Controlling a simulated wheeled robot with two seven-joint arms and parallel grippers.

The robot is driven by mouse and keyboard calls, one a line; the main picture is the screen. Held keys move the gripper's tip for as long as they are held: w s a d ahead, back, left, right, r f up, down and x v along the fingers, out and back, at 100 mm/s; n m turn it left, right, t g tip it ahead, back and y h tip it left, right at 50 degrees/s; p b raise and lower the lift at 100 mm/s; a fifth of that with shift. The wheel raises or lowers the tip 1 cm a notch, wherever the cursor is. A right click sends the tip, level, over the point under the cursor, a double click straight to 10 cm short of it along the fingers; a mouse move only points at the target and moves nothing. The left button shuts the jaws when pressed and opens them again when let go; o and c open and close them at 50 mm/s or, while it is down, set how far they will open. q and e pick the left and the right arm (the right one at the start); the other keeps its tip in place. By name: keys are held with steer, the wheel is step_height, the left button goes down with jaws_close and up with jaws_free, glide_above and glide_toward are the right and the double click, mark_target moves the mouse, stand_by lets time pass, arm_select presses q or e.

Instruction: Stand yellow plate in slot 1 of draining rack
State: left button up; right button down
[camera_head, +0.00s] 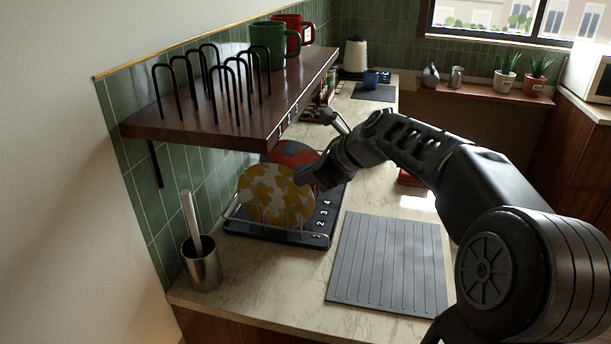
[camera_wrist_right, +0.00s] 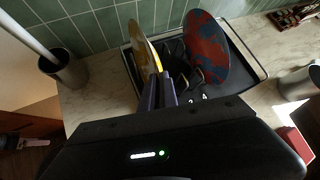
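The yellow-and-white patterned plate (camera_head: 272,196) stands upright at the near end of the draining rack (camera_head: 327,240), close to the number 1. Its lower rim is behind the rack's front wire, and I cannot tell whether it bears on the rack. My right gripper (camera_head: 306,177) is at the plate's right rim. In the right wrist view the yellow plate (camera_wrist_right: 146,56) shows nearly edge-on, its rim between the close-set fingers (camera_wrist_right: 159,88). A red-and-blue plate (camera_head: 290,152) stands behind it in the rack; it also shows in the wrist view (camera_wrist_right: 206,50). My left gripper is out of view.
A dark shelf (camera_head: 200,131) with black wire holders and mugs overhangs the rack's back left. A metal cup (camera_head: 201,265) with a rod stands left of the rack. A grey ribbed mat (camera_head: 388,262) lies bare to the right.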

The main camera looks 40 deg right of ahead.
steer(key=shift+f, duration=0.3)
stand_by(0.4)
steer(key=c, duration=1.6)
jaws_free()
steer(key=shift+o, duration=0.2)
steer(key=v, duration=0.7)
steer(key=shift+s+r+b, duration=0.2)
steer(key=shift+s+b, duration=0.15)
